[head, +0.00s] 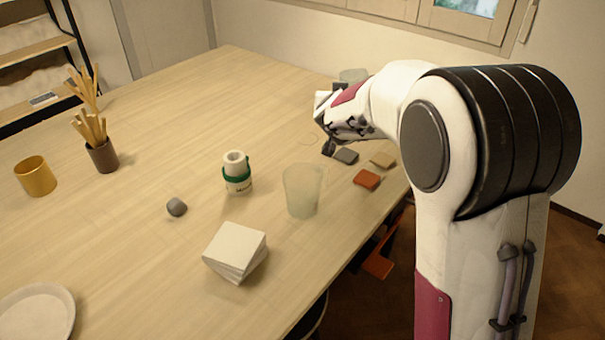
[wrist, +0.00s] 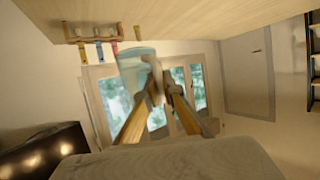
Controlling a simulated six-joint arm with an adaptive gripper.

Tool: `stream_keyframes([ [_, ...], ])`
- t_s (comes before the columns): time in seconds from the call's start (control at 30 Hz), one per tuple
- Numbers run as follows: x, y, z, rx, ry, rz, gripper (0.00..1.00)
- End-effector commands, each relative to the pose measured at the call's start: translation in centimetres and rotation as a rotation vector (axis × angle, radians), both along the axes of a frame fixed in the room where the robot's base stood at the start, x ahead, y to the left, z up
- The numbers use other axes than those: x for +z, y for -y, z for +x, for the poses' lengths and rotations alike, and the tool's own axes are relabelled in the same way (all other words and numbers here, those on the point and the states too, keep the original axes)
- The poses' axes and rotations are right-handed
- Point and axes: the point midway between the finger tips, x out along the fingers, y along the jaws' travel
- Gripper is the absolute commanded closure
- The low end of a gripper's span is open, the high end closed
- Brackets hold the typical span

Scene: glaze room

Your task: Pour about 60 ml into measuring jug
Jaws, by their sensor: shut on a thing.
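A frosted translucent cup (head: 304,190) stands upright on the table, below and left of my gripper in the head view. Its contents and any marks on it are not readable. My gripper (wrist: 160,82) is shut on what looks like a pale bluish translucent vessel (wrist: 133,66). The fingers meet at a narrow tan part on the vessel's right side in the wrist view. In the head view, part of a translucent vessel (head: 353,75) shows behind my gripper (head: 330,145); the rest is hidden. I cannot tell its fill or whether anything flows.
Grey (head: 346,156), orange (head: 367,179) and tan (head: 383,159) tiles lie near the right edge. A white jar with a green band (head: 237,173), grey lump (head: 176,207), white stack (head: 236,250), mustard cup (head: 35,176) and brown stick pot (head: 103,156) stand left.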

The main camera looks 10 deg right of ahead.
Motion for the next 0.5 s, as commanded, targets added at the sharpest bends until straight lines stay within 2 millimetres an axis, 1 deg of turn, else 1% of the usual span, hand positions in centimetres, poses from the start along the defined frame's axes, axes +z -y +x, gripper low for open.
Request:
stream_keyframes([
  [0.5,1.8,0.6,1.6,-0.064,0.003,0.001,1.0],
])
